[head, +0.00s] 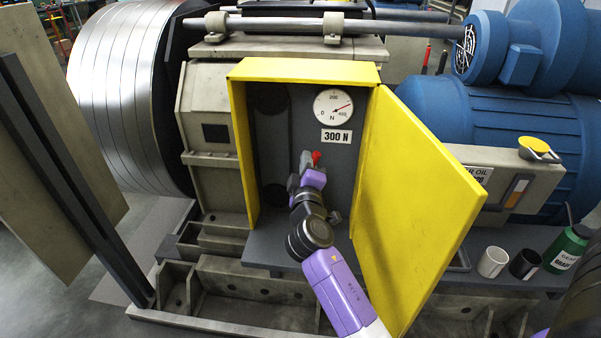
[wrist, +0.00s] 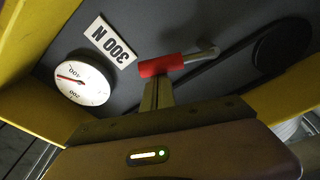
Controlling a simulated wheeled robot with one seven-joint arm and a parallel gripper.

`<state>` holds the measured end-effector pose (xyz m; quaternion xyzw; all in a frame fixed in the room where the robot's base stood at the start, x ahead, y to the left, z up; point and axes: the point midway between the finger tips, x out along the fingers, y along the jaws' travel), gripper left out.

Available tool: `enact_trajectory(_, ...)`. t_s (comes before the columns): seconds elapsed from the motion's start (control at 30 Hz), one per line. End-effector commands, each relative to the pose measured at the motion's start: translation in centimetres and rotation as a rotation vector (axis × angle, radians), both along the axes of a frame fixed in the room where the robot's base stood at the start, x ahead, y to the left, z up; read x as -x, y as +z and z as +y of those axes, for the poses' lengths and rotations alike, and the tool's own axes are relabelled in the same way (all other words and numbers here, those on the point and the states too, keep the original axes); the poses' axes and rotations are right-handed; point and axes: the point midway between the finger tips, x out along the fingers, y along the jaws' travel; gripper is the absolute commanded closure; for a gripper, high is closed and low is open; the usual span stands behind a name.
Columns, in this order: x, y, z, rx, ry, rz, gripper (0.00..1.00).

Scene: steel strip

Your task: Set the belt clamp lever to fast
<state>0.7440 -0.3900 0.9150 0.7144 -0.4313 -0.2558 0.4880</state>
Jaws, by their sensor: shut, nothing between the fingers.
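The clamp lever shows a red handle (wrist: 168,65) and a grey metal end (wrist: 209,53) in the wrist view. In the head view the red handle (head: 316,157) is small, inside the open yellow cabinet (head: 300,70). My gripper (head: 305,160) reaches into the cabinet. Its fingers (wrist: 156,92) are shut, with their tips right at the red handle; I cannot tell if they touch it. A round gauge (head: 332,107) has its red needle pointing up to the right, near 400. A "300 N" plate (head: 336,136) sits below it. No "fast" marking is readable.
The yellow door (head: 420,200) stands open close to the right of my arm. The cabinet's left wall (head: 243,150) bounds the other side. A dark pulley (wrist: 281,46) and belt lie behind the lever. Mugs (head: 493,262) and a green bottle (head: 567,248) stand right of the door.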

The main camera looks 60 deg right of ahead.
Motion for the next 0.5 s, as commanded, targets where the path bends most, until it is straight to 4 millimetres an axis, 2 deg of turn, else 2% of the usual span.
enact_trajectory(0.03,0.4,-1.0,-0.1,-0.016,-0.001,-0.042,1.0)
enact_trajectory(0.5,3.4,-2.4,-1.4,-0.185,0.001,-0.457,1.0)
